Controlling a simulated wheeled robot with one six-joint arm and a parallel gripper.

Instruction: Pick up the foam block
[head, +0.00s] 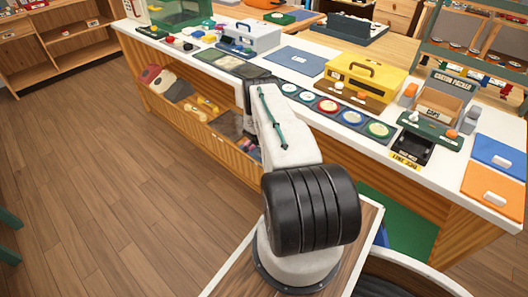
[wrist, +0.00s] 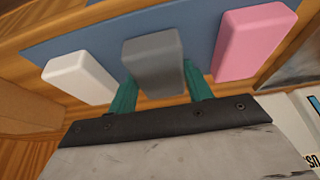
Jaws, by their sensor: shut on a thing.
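In the wrist view, a grey block (wrist: 153,65) with rounded edges sits between the two teal fingers of my gripper (wrist: 159,72). The gripper is shut on it, one finger at each side. A white block (wrist: 79,78) lies to its left and a pink block (wrist: 255,42) to its right, both apart from the fingers. I cannot tell from its look which block is foam. In the head view my arm hides the gripper and the grey block.
The blocks are by a blue strip (wrist: 205,32) with wood around it. In the head view a long white-topped counter (head: 455,165) carries a yellow box (head: 366,76), a row of round dials and several trays. The wooden floor (head: 110,170) at left is clear.

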